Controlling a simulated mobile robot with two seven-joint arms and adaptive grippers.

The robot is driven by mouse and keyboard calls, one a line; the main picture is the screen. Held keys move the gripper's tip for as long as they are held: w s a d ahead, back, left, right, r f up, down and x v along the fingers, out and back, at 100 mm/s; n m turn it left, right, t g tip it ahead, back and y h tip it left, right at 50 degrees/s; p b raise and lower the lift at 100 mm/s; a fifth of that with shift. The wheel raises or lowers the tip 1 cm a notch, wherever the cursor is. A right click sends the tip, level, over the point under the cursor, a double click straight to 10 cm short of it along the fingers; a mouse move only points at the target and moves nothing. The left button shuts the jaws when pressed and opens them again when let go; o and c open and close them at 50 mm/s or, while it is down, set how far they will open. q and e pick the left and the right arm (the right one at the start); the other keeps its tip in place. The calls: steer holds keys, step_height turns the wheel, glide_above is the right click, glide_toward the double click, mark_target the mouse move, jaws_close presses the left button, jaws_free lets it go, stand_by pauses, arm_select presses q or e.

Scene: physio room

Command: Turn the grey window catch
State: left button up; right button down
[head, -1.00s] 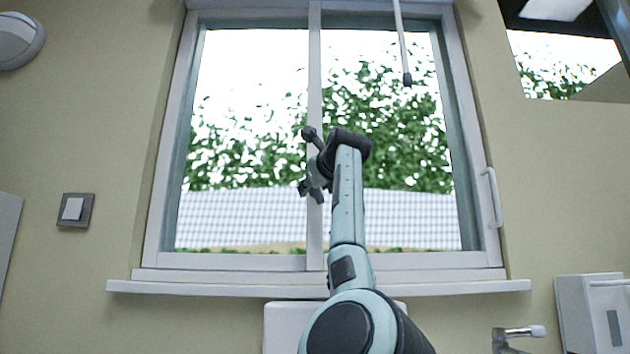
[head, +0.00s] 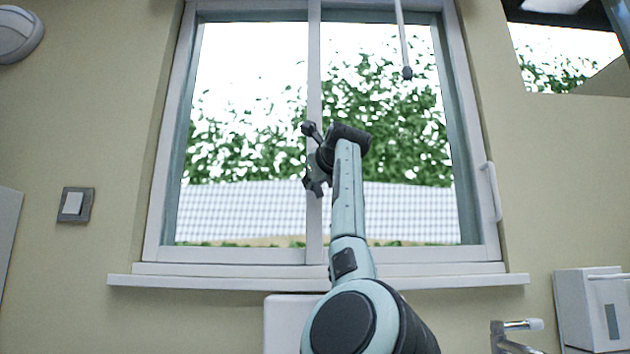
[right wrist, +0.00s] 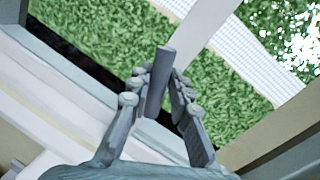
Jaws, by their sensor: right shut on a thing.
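The grey window catch (right wrist: 158,75) shows in the right wrist view as a short grey bar between my fingers, its end sticking out past the fingertips. My right gripper (right wrist: 163,82) is shut on it, one finger on each side. In the head view my right gripper (head: 315,184) is at the window's middle upright (head: 314,230), and the catch cannot be made out there behind the gripper and arm. My left gripper is in neither view.
The window sill (head: 200,282) runs below the frame. A white handle (head: 492,192) is on the right side of the frame, and a rod (head: 404,45) hangs in front of the right pane. A tap (head: 515,327) and a white dispenser (head: 590,312) are at lower right.

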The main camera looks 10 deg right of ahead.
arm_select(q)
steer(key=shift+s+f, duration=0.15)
arm_select(e)
steer(key=shift+r+n, duration=0.1)
steer(key=shift+n, duration=0.4)
steer(key=shift+r+n+g+p, duration=0.1)
steer(key=shift+n+g+p, duration=0.2)
steer(key=shift+n, duration=0.6)
steer(key=n, duration=0.3)
steer(key=shift+a+g+h+p, duration=0.1)
steer(key=shift+g+h+p, duration=0.2)
steer(key=shift+p, duration=0.1)
steer(key=n+h, duration=0.1)
steer(key=n, duration=0.3)
steer(key=shift+g+p, duration=0.35)
steer(key=shift+g, duration=0.05)
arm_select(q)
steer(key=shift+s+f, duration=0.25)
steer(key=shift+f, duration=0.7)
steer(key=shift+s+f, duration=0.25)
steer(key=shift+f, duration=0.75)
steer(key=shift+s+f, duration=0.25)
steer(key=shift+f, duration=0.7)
arm_select(e)
steer(key=shift+f+n+h, duration=0.2)
steer(key=shift+n+h, duration=0.2)
steer(key=shift+n, duration=0.7)
steer(key=shift+w, duration=0.1)
